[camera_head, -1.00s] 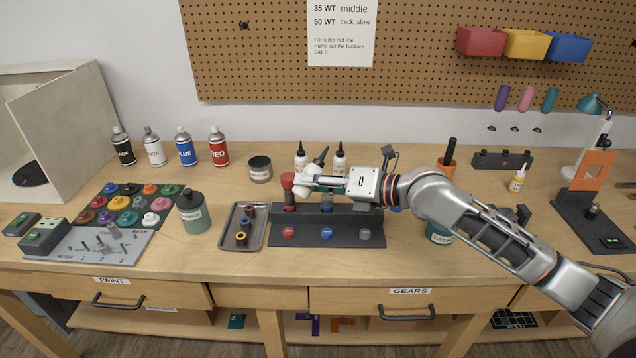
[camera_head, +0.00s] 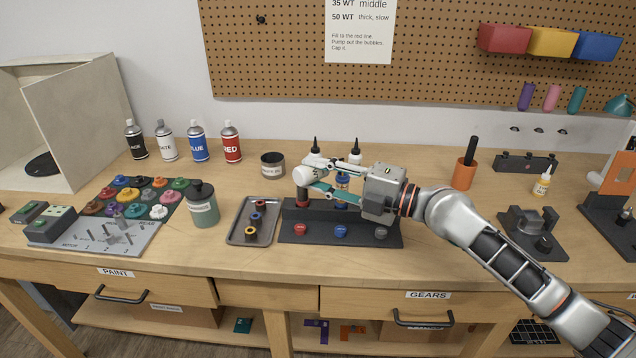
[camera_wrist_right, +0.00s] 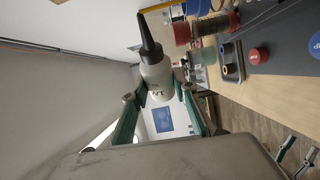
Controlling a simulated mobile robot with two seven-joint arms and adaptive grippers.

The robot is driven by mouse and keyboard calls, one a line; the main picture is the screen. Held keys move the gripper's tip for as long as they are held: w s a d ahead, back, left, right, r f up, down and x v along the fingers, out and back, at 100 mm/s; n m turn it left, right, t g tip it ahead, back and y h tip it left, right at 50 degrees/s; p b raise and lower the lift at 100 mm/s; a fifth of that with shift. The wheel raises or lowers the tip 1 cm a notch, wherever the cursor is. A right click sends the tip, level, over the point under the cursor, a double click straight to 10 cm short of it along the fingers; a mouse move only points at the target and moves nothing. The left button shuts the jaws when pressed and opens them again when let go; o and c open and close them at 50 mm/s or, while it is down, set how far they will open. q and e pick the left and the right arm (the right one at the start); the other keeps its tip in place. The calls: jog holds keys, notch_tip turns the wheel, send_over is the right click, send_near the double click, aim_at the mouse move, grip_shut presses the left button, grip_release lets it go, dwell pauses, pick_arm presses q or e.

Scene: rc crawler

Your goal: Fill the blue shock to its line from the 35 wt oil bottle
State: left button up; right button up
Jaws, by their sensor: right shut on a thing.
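My right gripper (camera_head: 318,180) is shut on a white oil bottle (camera_head: 309,173), held tilted above the left part of the dark shock stand (camera_head: 290,232). In the right wrist view, the bottle (camera_wrist_right: 158,80) sits between the teal fingers, its dark nozzle pointing away; only "WT" of its label is readable. The blue shock (camera_head: 342,183) stands mid-stand, partly behind my fingers; its fill level cannot be seen. The red shock (camera_head: 302,209) is at the left, its top hidden by the bottle. My left gripper (camera_wrist_right: 298,152) appears open and empty at the wrist view's lower right.
Two more nozzle bottles (camera_head: 355,157) stand behind the stand. A grey tray (camera_head: 235,236) with small rings lies left of it, near a green-grey jar (camera_head: 203,208). An orange cup (camera_head: 464,174) stands at the right. The table front beside the stand is clear.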

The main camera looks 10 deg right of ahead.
pick_arm(q)
jog(key=shift+w+r, duration=0.1)
jog(key=shift+r, duration=0.05)
dwell(0.3)
jog(key=shift+s+f+b, duration=0.2)
jog(key=shift+f+b, duration=0.35)
jog(key=shift+f, duration=0.2)
dwell(1.1)
jog(key=shift+s+f+b, duration=0.1)
jog(key=shift+f+b, duration=0.3)
jog(key=shift+f, duration=0.15)
dwell(1.2)
jog(key=shift+s+f+b, duration=0.15)
jog(key=shift+f+b, duration=0.25)
jog(key=shift+f, duration=0.15)
dwell(1.2)
jog(key=shift+s+f+b, duration=0.15)
jog(key=shift+f+b, duration=0.25)
jog(key=shift+f, duration=0.1)
